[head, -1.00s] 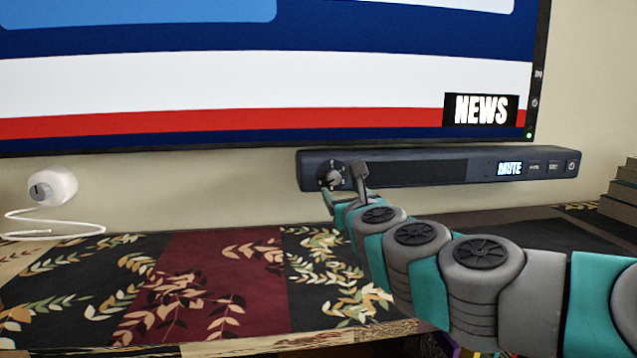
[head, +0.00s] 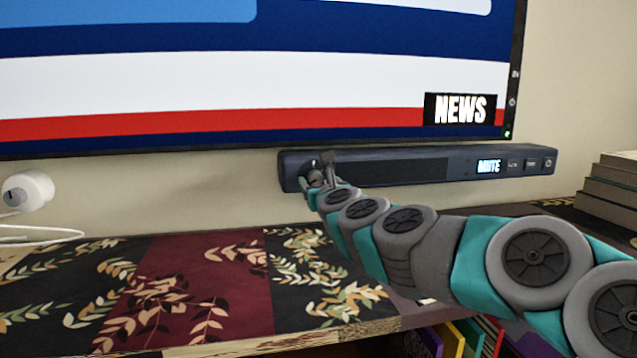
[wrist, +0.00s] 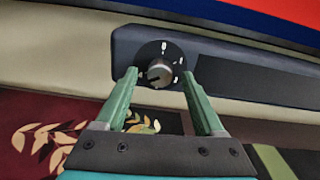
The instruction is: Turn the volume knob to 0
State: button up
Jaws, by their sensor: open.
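The volume knob (wrist: 159,73) is a small grey cylinder on a black dial at the left end of a dark soundbar (wrist: 243,85). In the wrist view its dial has white marks around it, too small to read. The soundbar (head: 400,168) also shows in the head view, its display reading MUTE. My gripper (wrist: 158,80) is open, with its two green fingers on the left and right of the knob. I cannot tell whether they touch it. In the head view my gripper (head: 319,177) covers most of the knob.
A large screen (head: 250,75) showing NEWS hangs above the soundbar. A patterned shelf top (head: 230,290) lies below, mostly clear. A white round device (head: 30,188) with a cable is at the left, and stacked books (head: 612,190) are at the right.

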grip_shut()
dwell(0.5)
